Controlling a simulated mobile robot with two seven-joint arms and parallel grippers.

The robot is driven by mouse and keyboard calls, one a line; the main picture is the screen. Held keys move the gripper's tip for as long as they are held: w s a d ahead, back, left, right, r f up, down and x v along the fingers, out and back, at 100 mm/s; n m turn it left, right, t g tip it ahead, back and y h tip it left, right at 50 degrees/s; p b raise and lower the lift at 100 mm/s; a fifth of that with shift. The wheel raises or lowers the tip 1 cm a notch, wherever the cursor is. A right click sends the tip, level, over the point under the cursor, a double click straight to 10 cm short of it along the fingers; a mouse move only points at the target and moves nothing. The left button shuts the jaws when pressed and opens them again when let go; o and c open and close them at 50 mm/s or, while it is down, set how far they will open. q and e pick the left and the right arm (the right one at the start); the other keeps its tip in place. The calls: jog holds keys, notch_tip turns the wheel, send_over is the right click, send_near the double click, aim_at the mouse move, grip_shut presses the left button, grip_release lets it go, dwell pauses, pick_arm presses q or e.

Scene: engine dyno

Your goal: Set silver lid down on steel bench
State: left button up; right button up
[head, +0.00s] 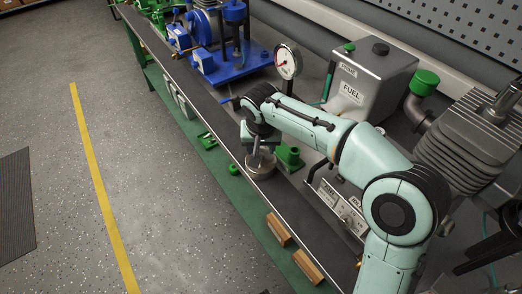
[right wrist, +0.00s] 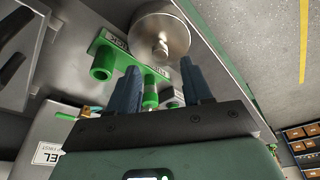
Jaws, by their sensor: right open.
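The silver lid (head: 261,171) is a round metal disc with a knob on top. It lies knob up on the bench top, near the front edge of the steel bench (head: 212,104). In the right wrist view the lid (right wrist: 160,30) and its knob lie just beyond my fingertips. My right gripper (head: 254,150) is above the lid in the head view. In the right wrist view its two dark blue fingers (right wrist: 158,76) are spread with nothing held between them. A gap to the knob seems to show, but its size is hard to tell. My left gripper is not in view.
A green block with a post (head: 289,158) stands right beside the lid. Behind it are the grey fuel tank (head: 367,85), a gauge (head: 288,62) and a finned engine (head: 465,140). Blue equipment (head: 235,60) stands further along the bench. Wooden blocks (head: 278,229) lie on the green lower shelf.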

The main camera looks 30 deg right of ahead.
jog(key=d+p+v, duration=0.1)
jog(key=v, duration=0.6)
jog(key=shift+a, duration=0.45)
